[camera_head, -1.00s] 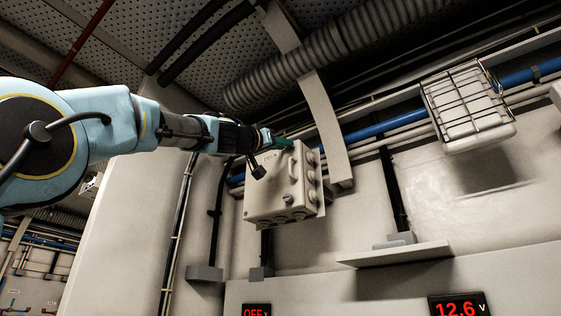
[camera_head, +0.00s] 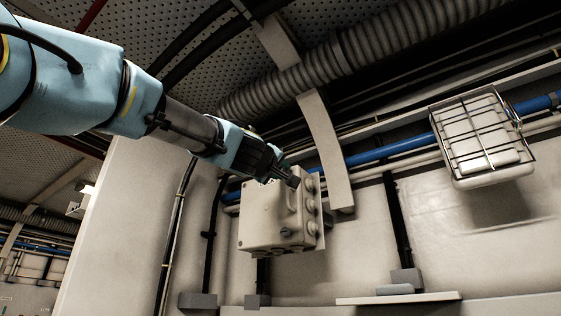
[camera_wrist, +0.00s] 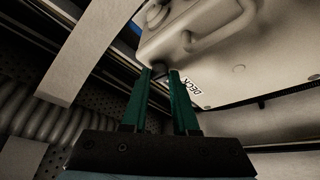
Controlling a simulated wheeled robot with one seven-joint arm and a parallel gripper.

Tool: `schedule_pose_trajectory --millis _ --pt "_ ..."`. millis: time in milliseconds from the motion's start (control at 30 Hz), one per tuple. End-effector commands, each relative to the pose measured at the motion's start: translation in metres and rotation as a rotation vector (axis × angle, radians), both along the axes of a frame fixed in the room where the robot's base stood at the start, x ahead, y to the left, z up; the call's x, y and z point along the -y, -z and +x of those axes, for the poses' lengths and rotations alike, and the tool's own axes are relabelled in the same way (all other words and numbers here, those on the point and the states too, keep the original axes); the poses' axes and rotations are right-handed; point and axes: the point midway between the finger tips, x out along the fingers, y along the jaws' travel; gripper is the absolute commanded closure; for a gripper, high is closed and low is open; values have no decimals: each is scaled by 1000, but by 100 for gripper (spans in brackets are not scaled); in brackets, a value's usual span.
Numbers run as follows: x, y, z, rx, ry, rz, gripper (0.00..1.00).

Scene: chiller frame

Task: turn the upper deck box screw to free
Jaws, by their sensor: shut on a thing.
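The deck box (camera_head: 265,222) is a pale wall box with a handle and round knobs on its right side. In the wrist view its face (camera_wrist: 225,82) carries a "DECK" label, seen at a slant. My gripper (camera_head: 292,180) is at the box's upper edge. In the wrist view its two green fingers (camera_wrist: 160,73) reach the edge of the box beside the label, with a narrow gap between them. They are shut on the upper screw, a small dark piece mostly hidden between the fingertips.
A ribbed duct (camera_head: 330,70) and a curved bracket (camera_head: 322,140) are above and right of the box. A caged lamp (camera_head: 480,140) hangs at the right. Blue pipe (camera_head: 400,152) runs behind.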

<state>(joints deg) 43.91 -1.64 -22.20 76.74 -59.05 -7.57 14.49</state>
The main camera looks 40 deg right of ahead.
Motion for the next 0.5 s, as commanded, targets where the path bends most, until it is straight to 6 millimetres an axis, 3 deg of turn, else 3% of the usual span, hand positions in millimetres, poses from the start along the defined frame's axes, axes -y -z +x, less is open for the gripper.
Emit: schedule_pose_trajectory --millis 500 --pt "0 0 0 -52 -1 -15 100"
